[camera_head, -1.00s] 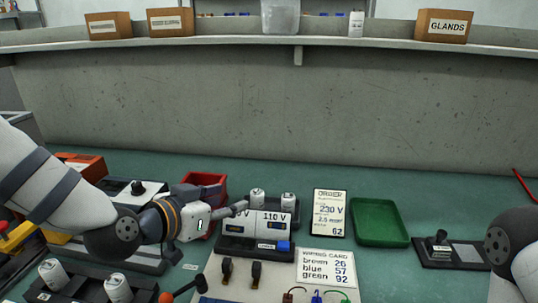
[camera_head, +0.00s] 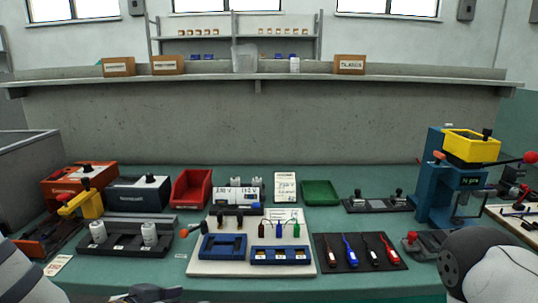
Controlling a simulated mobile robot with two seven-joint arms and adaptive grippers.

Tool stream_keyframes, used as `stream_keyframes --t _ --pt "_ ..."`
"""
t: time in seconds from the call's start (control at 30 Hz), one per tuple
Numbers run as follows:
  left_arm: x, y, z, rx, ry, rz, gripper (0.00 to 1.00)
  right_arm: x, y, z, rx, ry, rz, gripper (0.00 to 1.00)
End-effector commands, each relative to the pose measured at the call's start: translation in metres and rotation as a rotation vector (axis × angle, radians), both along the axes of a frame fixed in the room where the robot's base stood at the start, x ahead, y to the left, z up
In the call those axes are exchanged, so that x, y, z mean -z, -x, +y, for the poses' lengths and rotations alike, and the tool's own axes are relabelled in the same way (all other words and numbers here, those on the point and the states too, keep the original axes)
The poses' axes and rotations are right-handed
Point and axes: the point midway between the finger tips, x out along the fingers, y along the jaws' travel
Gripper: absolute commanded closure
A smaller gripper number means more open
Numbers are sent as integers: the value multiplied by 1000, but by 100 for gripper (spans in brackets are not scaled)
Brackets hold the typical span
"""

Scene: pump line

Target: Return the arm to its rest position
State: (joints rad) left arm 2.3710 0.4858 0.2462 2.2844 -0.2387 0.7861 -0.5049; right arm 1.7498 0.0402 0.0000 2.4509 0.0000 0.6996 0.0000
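My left arm (camera_head: 30,278) is drawn back to the bottom left corner, in front of the bench. A dark grey part of my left gripper (camera_head: 150,293) shows at the bottom edge; its fingertips are not clear, so I cannot tell whether it is open or shut. It is apart from the things on the bench. My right arm (camera_head: 490,268) fills the bottom right corner, and its gripper is outside the picture.
The green bench holds a white board (camera_head: 205,266) with blue trays, a dark mat (camera_head: 335,262) with several coloured tools, a red bin (camera_head: 191,189), a green tray (camera_head: 320,192) and a blue press (camera_head: 435,190). A long shelf (camera_head: 200,80) runs behind.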

Motion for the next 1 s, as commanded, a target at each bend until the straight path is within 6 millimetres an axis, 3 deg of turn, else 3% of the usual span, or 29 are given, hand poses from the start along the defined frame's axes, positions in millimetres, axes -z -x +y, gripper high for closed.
stream_keyframes --t 0.03,0.17,0.3,0.4,0.5,0.63,1.0 --pt "29 21 0 -7 -7 89 54 1 -1 0 0 0 -2 54" --pt "99 91 6 -53 -29 346 54 1 -1 0 0 0 -2 54" --pt "166 202 24 -139 -96 678 54 0 0 0 0 0 0 54" --pt "190 277 41 -206 -161 876 54 0 0 0 0 0 0 54" --pt "197 329 56 -261 -218 1004 54 0 0 0 0 0 -1 54" --pt "198 357 65 -296 -255 1073 54 0 0 0 0 0 -1 54" --pt "198 359 65 -300 -256 1076 54 0 0 0 0 0 -1 54"
